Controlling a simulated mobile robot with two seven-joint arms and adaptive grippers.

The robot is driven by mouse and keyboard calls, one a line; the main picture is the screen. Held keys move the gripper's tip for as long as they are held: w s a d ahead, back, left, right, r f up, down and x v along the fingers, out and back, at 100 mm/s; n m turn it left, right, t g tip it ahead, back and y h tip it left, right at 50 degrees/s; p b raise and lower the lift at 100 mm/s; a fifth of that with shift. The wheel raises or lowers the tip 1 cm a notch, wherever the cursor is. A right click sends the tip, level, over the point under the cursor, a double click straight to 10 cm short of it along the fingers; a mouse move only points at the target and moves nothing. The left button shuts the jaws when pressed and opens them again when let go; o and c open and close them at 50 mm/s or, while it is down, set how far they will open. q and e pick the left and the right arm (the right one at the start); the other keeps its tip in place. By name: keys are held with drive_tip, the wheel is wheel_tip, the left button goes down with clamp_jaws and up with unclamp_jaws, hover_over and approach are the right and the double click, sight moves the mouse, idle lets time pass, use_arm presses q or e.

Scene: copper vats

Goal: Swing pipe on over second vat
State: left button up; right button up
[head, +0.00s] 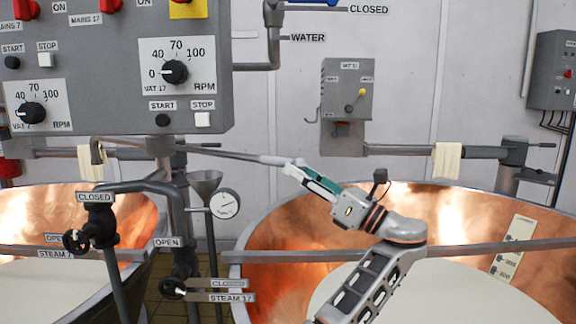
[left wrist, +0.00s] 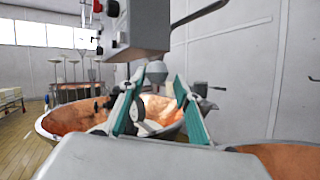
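A thin grey swing pipe (head: 225,153) runs from a pivot post between two copper vats and slants right, ending in a thicker pale section. The left vat (head: 135,215) is partly hidden by valves. My right gripper is out of view.
A grey control panel (head: 115,65) hangs at upper left. Steam valves (head: 98,220), a funnel (head: 205,180) and a round gauge (head: 225,204) stand between the vats. A rail (head: 480,250) crosses before the right vat. A small box (head: 345,90) is on the back wall.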

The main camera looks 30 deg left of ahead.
use_arm(q)
drive_tip(key=shift+v, duration=0.9)
drive_tip(key=shift+d+f, duration=0.1)
